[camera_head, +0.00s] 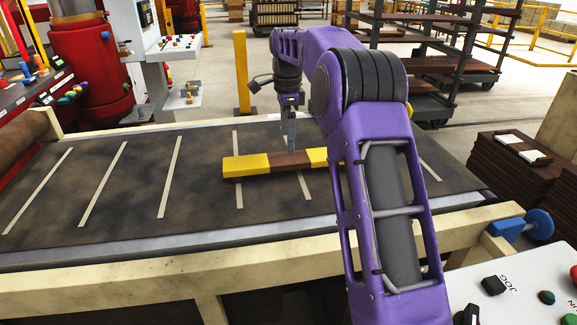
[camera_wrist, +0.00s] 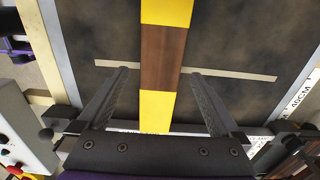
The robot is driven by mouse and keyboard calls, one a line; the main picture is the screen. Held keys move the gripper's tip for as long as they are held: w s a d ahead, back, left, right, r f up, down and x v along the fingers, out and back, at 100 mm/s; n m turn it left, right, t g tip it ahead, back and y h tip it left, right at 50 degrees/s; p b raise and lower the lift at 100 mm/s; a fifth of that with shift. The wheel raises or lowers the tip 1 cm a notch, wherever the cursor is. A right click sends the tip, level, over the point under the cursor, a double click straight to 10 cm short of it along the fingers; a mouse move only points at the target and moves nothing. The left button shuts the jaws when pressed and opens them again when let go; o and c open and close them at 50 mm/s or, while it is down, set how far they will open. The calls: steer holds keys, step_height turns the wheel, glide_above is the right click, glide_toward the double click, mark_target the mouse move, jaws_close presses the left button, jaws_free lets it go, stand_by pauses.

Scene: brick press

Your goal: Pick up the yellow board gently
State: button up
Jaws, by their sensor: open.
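The yellow board (camera_head: 247,167) is a long narrow bar with yellow ends and a brown middle section. It lies flat across the dark conveyor belt in the head view, its right part hidden behind my purple arm. In the wrist view the board (camera_wrist: 166,58) runs from top to bottom between my fingers. My gripper (camera_head: 290,148) is at the brown section in the head view. In the wrist view my gripper (camera_wrist: 157,72) is open, with one finger on each side of the board and a visible gap to both. I cannot tell how far above the belt the fingertips are.
The dark belt (camera_head: 110,190) has pale cross stripes and is clear left of the board. A cream rail (camera_head: 150,278) edges its front. A control panel (camera_head: 510,290) with buttons stands at the lower right. Brown stacked boards (camera_head: 505,170) stand at the right.

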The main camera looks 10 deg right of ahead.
mark_target(288, 157)
step_height(288, 157, down, 8)
steer(key=shift+w+d+b, duration=0.1)
steer(key=shift+d+b, duration=0.05)
steer(key=shift+b, duration=0.35)
steer(key=c, duration=0.9)
steer(key=shift+r, duration=0.1)
steer(key=shift+c, duration=0.5)
